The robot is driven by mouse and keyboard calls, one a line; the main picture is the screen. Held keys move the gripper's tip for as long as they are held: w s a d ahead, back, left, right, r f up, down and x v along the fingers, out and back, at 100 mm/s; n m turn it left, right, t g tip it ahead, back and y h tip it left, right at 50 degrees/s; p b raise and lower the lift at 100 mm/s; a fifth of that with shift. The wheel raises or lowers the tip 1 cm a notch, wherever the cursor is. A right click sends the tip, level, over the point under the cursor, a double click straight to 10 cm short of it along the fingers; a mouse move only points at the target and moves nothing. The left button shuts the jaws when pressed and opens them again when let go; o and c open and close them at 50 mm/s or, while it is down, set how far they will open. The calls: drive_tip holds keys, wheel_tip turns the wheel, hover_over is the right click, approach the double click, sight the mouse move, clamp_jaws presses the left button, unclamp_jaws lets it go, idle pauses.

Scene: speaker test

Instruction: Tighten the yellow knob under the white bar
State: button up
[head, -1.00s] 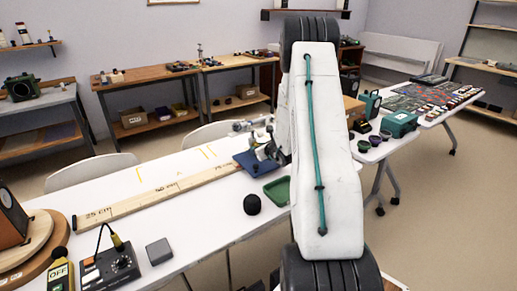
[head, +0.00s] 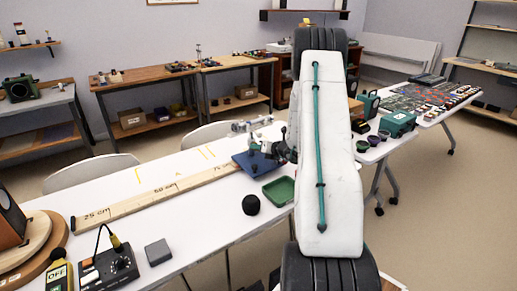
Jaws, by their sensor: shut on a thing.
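The white bar (head: 250,125) is small and pale in the head view, on a stand over a blue base (head: 244,165) at the far right end of the white table. My gripper (head: 273,148) shows only as small dark parts at the stand, below the bar's right end. My large white arm link hides part of it. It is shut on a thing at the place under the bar. The yellow knob itself cannot be made out; the jaws and the stand cover that spot.
A long wooden ruler board (head: 150,195) lies along the white table (head: 195,230). A black ball-like speaker part (head: 251,205) and a green tray (head: 280,190) lie near the stand. A grey block (head: 158,252) and a black control box (head: 108,268) are at front left.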

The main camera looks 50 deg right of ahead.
idle(0.5)
drive_tip(key=o, duration=1)
drive_tip(key=v, duration=0.7)
drive_tip(key=shift+s+r, duration=0.15)
drive_tip(key=shift+s, duration=0.25)
